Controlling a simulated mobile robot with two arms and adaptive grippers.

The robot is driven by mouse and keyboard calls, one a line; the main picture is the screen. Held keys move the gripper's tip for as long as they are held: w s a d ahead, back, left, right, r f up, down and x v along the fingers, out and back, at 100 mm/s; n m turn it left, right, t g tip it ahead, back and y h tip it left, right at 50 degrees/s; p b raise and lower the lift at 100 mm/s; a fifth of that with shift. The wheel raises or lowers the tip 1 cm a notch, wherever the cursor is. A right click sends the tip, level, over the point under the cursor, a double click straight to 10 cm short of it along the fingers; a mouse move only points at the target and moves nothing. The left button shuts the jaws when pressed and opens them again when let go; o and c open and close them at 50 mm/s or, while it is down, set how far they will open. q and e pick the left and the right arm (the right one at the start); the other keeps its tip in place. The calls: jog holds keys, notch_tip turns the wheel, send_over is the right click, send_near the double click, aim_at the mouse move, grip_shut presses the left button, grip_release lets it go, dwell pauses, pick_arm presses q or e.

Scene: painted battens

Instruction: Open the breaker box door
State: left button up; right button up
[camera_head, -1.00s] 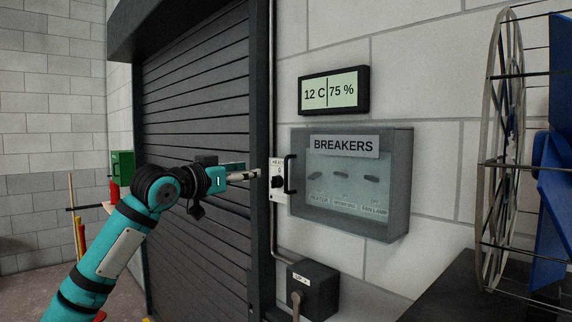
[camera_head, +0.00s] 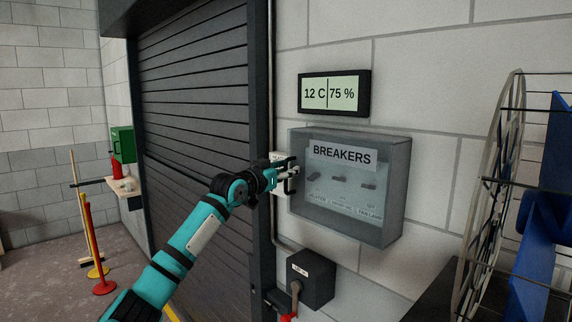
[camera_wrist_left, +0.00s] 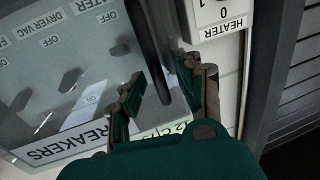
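The grey breaker box (camera_head: 350,215) hangs on the block wall, its see-through door shut under a BREAKERS label (camera_head: 342,154). A dark upright bar handle (camera_head: 291,184) is at the door's left edge. My left gripper (camera_head: 288,175) is at this handle. In the left wrist view the gripper (camera_wrist_left: 160,68) is open, one finger on each side of the dark handle (camera_wrist_left: 153,40). Gaps show between the fingers and the bar; I cannot tell if either touches it. The door (camera_wrist_left: 60,60) with its switches shows left of the handle. My right gripper is not in view.
A HEATER switch (camera_wrist_left: 213,15) sits close beside the handle. A display (camera_head: 334,92) hangs above the box, a dark lever box (camera_head: 311,279) below it. A caged fan (camera_head: 490,190) stands at right, a roller shutter (camera_head: 195,120) at left.

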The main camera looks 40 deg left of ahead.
pick_arm(q)
grip_shut()
dwell(0.6)
